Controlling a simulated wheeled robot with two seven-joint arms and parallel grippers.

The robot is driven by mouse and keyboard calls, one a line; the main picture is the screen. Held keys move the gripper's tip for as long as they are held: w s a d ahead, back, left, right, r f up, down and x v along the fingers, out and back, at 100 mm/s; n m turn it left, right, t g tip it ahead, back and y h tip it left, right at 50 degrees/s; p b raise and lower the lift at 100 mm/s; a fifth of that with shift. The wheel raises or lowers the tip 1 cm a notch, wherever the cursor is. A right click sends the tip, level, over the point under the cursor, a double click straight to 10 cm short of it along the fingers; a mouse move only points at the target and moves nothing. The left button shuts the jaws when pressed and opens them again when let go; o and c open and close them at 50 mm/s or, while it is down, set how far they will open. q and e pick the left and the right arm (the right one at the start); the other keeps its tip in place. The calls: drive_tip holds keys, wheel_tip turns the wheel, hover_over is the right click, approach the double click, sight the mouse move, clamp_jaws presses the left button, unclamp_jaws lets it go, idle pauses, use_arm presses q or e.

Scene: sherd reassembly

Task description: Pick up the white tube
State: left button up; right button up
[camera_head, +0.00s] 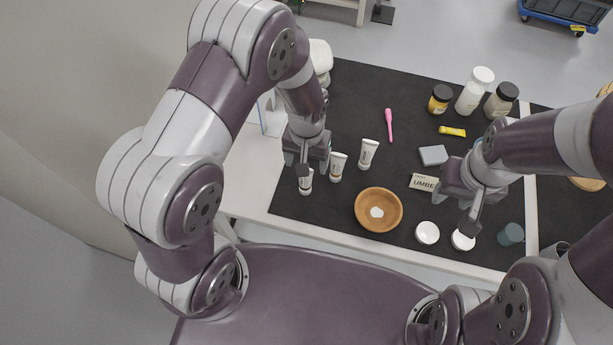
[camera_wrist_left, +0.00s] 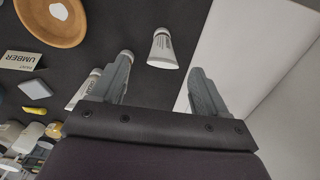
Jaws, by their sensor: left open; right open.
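Three white tubes with grey printing stand or lie on the black mat (camera_head: 310,208); I cannot tell which one is meant. The left one (camera_head: 306,184) is just below my left gripper (camera_head: 311,166), partly hidden by it. The middle tube (camera_head: 338,167) and the right tube (camera_head: 367,154) are to its right. In the left wrist view, one tube (camera_wrist_left: 162,48) shows in the gap between the open fingers, beyond their tips, and nothing is held. Two more tubes are beside and behind the left finger. My right gripper (camera_head: 460,206) is open and empty above the mat at right.
A wooden bowl (camera_head: 366,204) with a white piece lies right of the tubes. An UMBER card (camera_head: 423,183), grey block (camera_head: 433,155), white lids (camera_head: 427,233), pink tool (camera_head: 389,125), yellow tube (camera_head: 452,131) and jars (camera_head: 440,98) lie around.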

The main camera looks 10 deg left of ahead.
sight(305, 180)
use_arm(q)
drive_tip(key=f, duration=0.3)
drive_tip(key=f+p, duration=0.1)
drive_tip(key=f, duration=0.1)
drive_tip(key=shift+w+a+f, duration=0.3)
drive_tip(key=shift+w, duration=0.1)
drive_tip(key=shift+s+f, duration=0.15)
drive_tip(key=shift+f, duration=0.35)
use_arm(e)
drive_tip(key=shift+w+a+r, duration=0.1)
drive_tip(key=shift+w+r, duration=0.25)
drive_tip(key=shift+r, duration=0.05)
use_arm(q)
drive_tip(key=c, duration=1.1)
